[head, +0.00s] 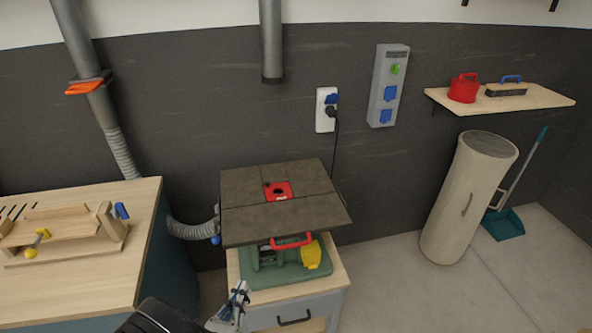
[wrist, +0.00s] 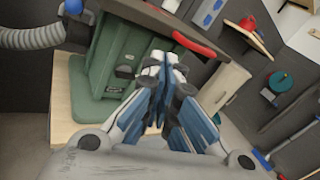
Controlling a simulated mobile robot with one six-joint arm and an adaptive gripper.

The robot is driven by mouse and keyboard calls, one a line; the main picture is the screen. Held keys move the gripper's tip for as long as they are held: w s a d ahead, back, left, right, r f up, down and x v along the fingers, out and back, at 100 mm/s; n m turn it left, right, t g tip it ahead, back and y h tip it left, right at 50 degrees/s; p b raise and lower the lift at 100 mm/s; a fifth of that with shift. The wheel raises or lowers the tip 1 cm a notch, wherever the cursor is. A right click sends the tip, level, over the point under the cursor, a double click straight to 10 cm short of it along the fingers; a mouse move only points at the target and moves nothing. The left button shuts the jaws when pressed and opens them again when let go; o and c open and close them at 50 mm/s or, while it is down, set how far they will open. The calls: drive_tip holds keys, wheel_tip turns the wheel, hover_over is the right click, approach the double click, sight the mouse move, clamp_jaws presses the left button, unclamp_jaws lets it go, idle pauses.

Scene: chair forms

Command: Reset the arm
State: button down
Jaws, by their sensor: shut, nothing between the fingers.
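My gripper (head: 240,295) is low in the head view, in front of the machine stand, with part of my dark arm at the bottom edge. In the wrist view my gripper (wrist: 166,72) has its fingertips together, with nothing between them. The fingers point toward the green base of the table machine (wrist: 125,62). I cannot tell how far the fingertips are from it.
The machine's dark table top (head: 285,215) with a red handle (head: 291,242) stands on a wooden-topped cabinet (head: 335,275). A workbench (head: 80,280) is at left. A beige cylinder (head: 465,200) stands at right. Floor (head: 420,290) right of the cabinet is clear.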

drive_tip(key=w+d+r+m+g+h, duration=0.3)
drive_tip(key=d+r+m+g+h, duration=0.4)
drive_tip(key=d+r+m, duration=0.5)
drive_tip(key=s+d+r+m+g, duration=0.3)
drive_tip(key=d+r, duration=0.1)
drive_tip(key=d, duration=0.2)
drive_tip(key=s+d+r+m+g, duration=0.2)
drive_tip(key=d+r+m+g, duration=0.15)
drive_tip(key=d, duration=0.35)
drive_tip(key=s+d+r+m+g+y, duration=0.5)
drive_tip(key=s+m, duration=0.3)
drive_tip(key=s, duration=0.3)
drive_tip(key=s+a+r+m+t+y, duration=0.1)
drive_tip(key=s+r+m+t+y, duration=0.3)
drive_tip(key=m, duration=0.5)
drive_tip(key=s+t+y, duration=0.2)
drive_tip(key=s+y, duration=0.1)
drive_tip(key=shift+s+a+r, duration=0.25)
drive_tip(key=shift+s+a, duration=0.1)
drive_tip(key=c, duration=2.3)
unclamp_jaws()
